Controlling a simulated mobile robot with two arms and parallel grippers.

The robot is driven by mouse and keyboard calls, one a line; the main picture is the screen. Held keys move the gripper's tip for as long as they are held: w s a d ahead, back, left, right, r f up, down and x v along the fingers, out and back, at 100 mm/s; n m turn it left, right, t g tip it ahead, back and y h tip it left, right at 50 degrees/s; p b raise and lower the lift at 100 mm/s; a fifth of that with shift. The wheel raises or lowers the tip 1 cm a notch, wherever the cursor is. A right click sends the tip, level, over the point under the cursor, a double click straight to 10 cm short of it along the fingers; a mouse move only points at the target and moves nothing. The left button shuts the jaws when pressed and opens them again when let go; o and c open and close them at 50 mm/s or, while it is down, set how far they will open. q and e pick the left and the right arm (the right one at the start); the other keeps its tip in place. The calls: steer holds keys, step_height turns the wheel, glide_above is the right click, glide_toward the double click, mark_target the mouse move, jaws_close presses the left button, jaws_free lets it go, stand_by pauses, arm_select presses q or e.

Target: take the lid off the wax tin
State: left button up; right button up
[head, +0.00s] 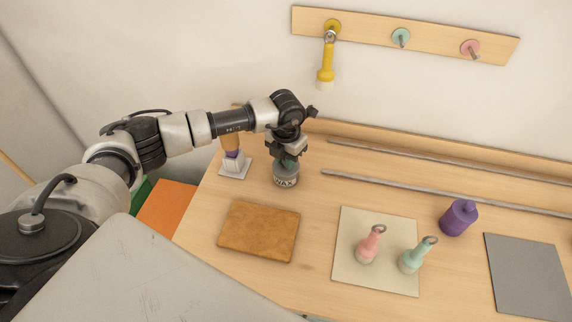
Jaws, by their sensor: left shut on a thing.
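The wax tin (286,181) is a small round grey tin with a dark "WAX" label. It stands upright on the wooden table behind the brown leather pad. My left gripper (286,163) points down over the tin, with its fingers shut at a dark green lid at the top of the tin. The fingers hide much of the lid, and I cannot tell whether the lid is apart from the tin. My right gripper is not in view.
A brown pad (259,231) lies in front of the tin. A white stand (235,166) is close on its left. A cream mat (375,282) holds pink (369,245) and mint (416,256) handled props. A purple bottle (459,218) and grey mat (527,277) are right. Metal rails (440,193) run behind.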

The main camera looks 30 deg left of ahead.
arm_select(q)
steer(key=shift+r, duration=0.1)
jaws_close()
step_height(320, 180, up, 4)
steer(key=shift+d+b, duration=0.15)
steer(key=shift+b, duration=0.9)
steer(key=s+d+r+b, duration=0.3)
steer(key=d+r, duration=0.3)
steer(key=d, duration=0.5)
steer(key=shift+s+r, duration=0.35)
steer(key=shift+r, duration=0.05)
